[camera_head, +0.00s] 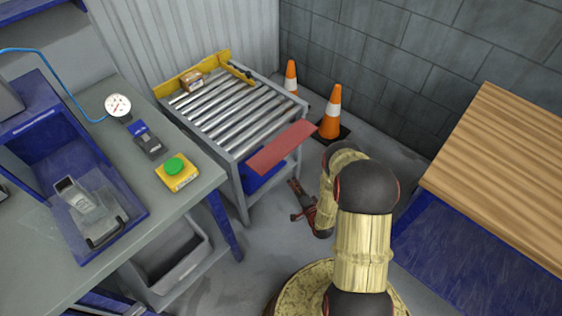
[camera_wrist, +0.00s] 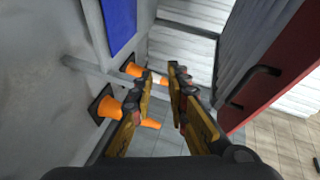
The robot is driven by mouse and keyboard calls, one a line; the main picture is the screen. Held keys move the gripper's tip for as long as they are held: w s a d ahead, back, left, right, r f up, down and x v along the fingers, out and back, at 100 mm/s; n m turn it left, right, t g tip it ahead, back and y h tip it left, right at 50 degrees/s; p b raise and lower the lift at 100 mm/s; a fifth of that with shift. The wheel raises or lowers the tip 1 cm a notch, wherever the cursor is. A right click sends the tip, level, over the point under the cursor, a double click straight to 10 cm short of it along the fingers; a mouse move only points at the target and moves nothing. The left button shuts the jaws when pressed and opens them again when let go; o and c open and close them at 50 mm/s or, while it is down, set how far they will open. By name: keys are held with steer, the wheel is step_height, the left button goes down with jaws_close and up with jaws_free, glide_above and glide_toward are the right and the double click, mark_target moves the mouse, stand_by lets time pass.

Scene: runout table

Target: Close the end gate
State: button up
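The end gate is a flat red panel (camera_head: 282,147) at the near end of the roller table (camera_head: 228,108). In the head view it stands out past the ends of the rollers. In the wrist view the red gate (camera_wrist: 290,50) fills the upper right, with a black bar handle (camera_wrist: 258,85) on its face. My gripper (camera_head: 301,203) is low beside the table's near end, below the gate. In the wrist view my gripper (camera_wrist: 161,72) has its fingers apart with nothing between them. It is left of the handle and not touching it.
A wooden-topped bench (camera_head: 507,165) is at right. A grey worktable (camera_head: 120,235) with a green button box (camera_head: 177,173) is at left.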

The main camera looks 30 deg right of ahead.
mark_target(286, 155)
step_height(286, 155, up, 11)
steer(key=w+m+t, duration=0.2)
steer(key=m+t, duration=0.1)
steer(key=t, duration=0.2)
steer(key=shift+m, duration=0.3)
steer(key=shift+w+d+r+b, duration=0.15)
steer(key=shift+w+b, duration=0.3)
steer(key=shift+w, duration=0.8)
steer(key=shift+w+a+r+b, duration=0.15)
steer(key=shift+w+b, duration=0.25)
steer(key=shift+w, duration=0.8)
steer(key=shift+w+d+r+b, duration=0.2)
steer(key=shift+w+b, duration=0.25)
steer(key=shift+w, duration=0.8)
steer(key=shift+c, duration=0.6)
jaws_close()
